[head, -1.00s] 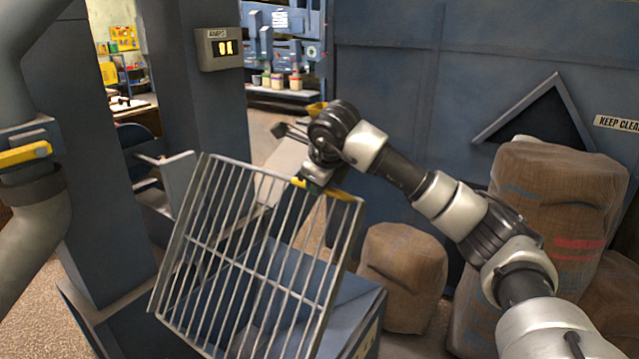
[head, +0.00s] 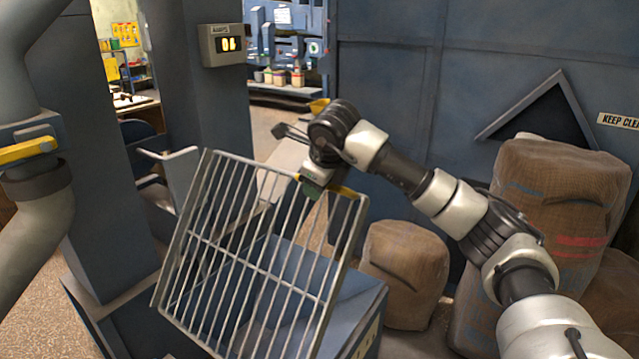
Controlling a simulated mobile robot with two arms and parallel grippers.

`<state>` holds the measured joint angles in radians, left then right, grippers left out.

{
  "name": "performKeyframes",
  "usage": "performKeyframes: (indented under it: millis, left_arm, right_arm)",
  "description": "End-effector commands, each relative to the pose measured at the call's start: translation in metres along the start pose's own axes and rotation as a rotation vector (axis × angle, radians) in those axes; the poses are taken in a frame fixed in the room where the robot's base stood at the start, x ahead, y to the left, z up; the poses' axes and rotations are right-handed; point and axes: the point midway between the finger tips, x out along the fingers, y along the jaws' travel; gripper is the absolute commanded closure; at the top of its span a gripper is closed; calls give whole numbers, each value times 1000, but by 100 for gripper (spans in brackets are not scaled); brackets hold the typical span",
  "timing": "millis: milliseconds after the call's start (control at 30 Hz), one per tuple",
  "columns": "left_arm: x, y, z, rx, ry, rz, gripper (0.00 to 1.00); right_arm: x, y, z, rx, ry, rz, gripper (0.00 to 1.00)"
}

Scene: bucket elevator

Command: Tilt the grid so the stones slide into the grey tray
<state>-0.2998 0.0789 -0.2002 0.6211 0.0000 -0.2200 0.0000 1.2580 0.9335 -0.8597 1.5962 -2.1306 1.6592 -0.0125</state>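The metal bar grid (head: 262,265) stands steeply tilted over a blue hopper box, its upper edge raised towards the back. My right gripper (head: 318,187) is at the yellow-marked upper right edge of the grid and appears shut on it. A light grey sloping surface (head: 283,160), possibly the grey tray, shows behind the grid and is partly hidden by it. I see no stones on the grid. My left gripper is out of view.
The blue box (head: 368,305) stands under the grid. Brown sacks (head: 405,272) (head: 560,205) stand to the right.

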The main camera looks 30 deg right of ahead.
Motion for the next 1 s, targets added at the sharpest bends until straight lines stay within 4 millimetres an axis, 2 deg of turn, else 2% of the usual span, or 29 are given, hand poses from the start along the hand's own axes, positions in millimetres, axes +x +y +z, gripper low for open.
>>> performKeyframes:
  millis: [167, 500, 633, 800, 1000]
  left_arm:
    - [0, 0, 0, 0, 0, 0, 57]
    - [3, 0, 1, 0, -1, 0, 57]
    - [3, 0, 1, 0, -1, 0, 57]
    - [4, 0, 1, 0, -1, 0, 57]
    - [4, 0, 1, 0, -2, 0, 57]
  right_arm:
    - [-9, -1, 0, 2, -3, -2, 56]
    - [-74, 0, 1, 0, -5, -2, 56]
    - [-94, 0, 1, 0, -3, -1, 56]
    - [-106, 1, 0, -1, 0, 1, 56]
    - [-108, 1, 0, -1, 0, 1, 56]
